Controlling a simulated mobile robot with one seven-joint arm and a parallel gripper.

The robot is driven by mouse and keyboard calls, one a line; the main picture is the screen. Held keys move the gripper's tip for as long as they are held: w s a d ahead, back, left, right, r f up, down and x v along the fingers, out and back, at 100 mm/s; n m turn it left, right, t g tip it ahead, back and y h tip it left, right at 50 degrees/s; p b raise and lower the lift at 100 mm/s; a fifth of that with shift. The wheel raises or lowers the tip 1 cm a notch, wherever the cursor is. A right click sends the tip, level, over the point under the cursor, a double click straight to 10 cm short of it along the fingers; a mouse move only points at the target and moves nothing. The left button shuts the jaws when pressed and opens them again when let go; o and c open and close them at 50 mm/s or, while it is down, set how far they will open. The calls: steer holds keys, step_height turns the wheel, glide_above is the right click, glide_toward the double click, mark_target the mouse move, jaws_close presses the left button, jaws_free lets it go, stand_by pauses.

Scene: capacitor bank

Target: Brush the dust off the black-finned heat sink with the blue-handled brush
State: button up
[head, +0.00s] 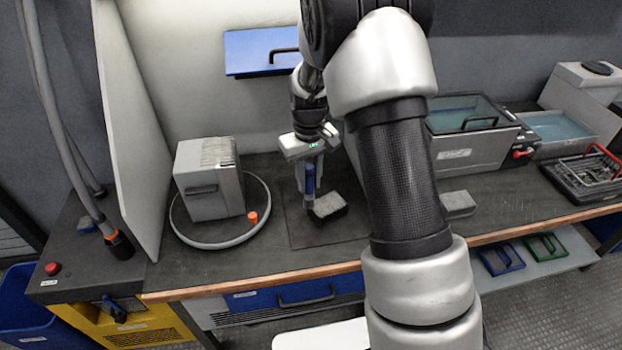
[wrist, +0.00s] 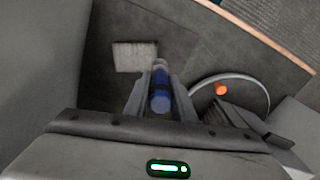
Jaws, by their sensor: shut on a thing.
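My gripper (head: 311,172) is shut on the blue-handled brush (head: 310,183), which hangs roughly upright over the bench. In the wrist view, the blue handle (wrist: 160,98) sits between the two fingers. The black-finned heat sink (head: 329,207) lies on a dark mat just to the right of the brush in the head view. Its sides are black and its top looks pale grey, as with dust. In the wrist view the heat sink (wrist: 135,57) shows ahead and left of the brush tip. I cannot tell whether the bristles touch it.
A grey block (head: 458,203) lies right of my arm. A lidded tank (head: 470,130) and a wire basket (head: 585,172) stand farther right.

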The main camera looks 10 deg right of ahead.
mark_target(311, 165)
steer(key=shift+d+r+p, duration=0.2)
steer(key=shift+r+p, duration=0.3)
steer(key=shift+r, duration=0.35)
steer(key=shift+r+p, duration=1.55)
steer(key=shift+r, duration=0.8)
